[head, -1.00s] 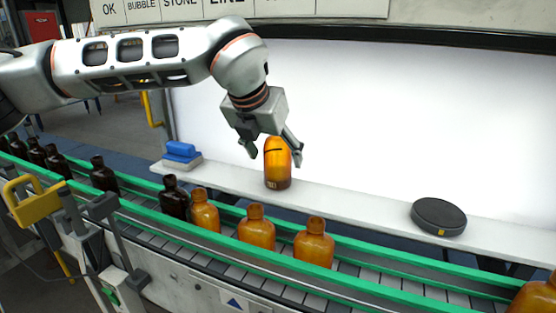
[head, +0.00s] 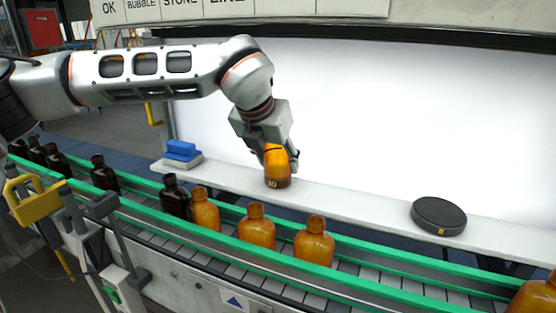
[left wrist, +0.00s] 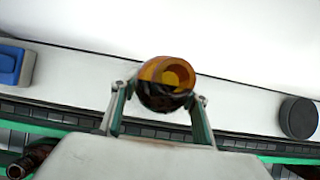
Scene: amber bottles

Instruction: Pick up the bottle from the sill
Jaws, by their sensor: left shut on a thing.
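An amber bottle (head: 277,168) stands upright on the white sill (head: 350,205), in front of the bright panel. My left gripper (head: 281,160) comes down from above and is shut on the bottle, its fingers on either side of the upper part. The bottle's base appears to be at the sill; I cannot tell any gap. In the left wrist view the bottle (left wrist: 166,77) shows from above between the two fingers. The gripper hides the bottle's top in the head view. My right gripper is not in view.
A conveyor with green rails (head: 375,278) runs in front of the sill, carrying several amber and dark bottles. A blue block on a pale base (head: 182,153) sits left on the sill. A black round puck (head: 438,216) lies right. The sill between bottle and puck is clear.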

